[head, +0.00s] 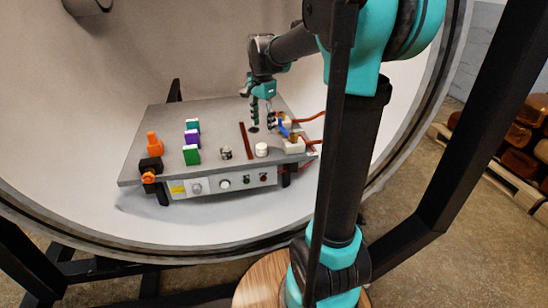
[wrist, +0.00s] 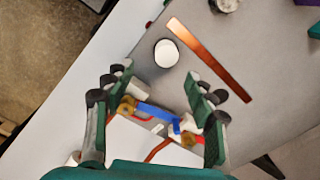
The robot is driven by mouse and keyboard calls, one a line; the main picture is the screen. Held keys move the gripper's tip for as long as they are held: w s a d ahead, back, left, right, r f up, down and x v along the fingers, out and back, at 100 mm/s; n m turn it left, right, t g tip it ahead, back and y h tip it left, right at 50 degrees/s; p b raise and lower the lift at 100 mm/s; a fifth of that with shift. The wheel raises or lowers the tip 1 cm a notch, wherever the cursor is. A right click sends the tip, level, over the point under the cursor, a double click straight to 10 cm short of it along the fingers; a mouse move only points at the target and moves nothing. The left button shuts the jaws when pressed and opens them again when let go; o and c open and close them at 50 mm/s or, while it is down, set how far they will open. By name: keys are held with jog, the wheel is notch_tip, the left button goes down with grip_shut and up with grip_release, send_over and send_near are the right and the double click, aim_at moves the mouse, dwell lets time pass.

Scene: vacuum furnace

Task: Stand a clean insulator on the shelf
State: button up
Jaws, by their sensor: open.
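My gripper (head: 263,116) is open and empty above the right part of the grey shelf plate (head: 216,123). Its spread fingers (wrist: 162,100) frame a blue link (wrist: 156,112) between two brass terminals in the wrist view. A plain white cylinder, seemingly a clean insulator (head: 261,149), stands upright on the plate, nearer the front than the gripper. It also shows in the wrist view (wrist: 166,53), beyond the fingertips and apart from them. A white cylinder with dark marks (head: 226,153) stands to its left, partly cut off at the top of the wrist view (wrist: 225,4).
White terminal blocks (head: 294,145) with red cables are at the plate's right edge. Green and purple blocks (head: 192,138) and an orange part (head: 154,143) stand at left. The round chamber rim surrounds the plate.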

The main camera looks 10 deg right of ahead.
jog(key=s+d+f+n+t, duration=0.1)
jog(key=s+f+n+t, duration=0.1)
jog(key=s+f+n, duration=0.4)
jog(key=s+d+f+n+t, duration=0.1)
jog(key=s+d+f+n, duration=0.1)
jog(key=s+f+n, duration=0.4)
jog(key=s+f, duration=0.5)
jog(key=s, duration=0.4)
jog(key=shift+s+d+f+t, duration=0.15)
jog(key=shift+s+d+t, duration=0.15)
jog(key=shift+t, duration=0.1)
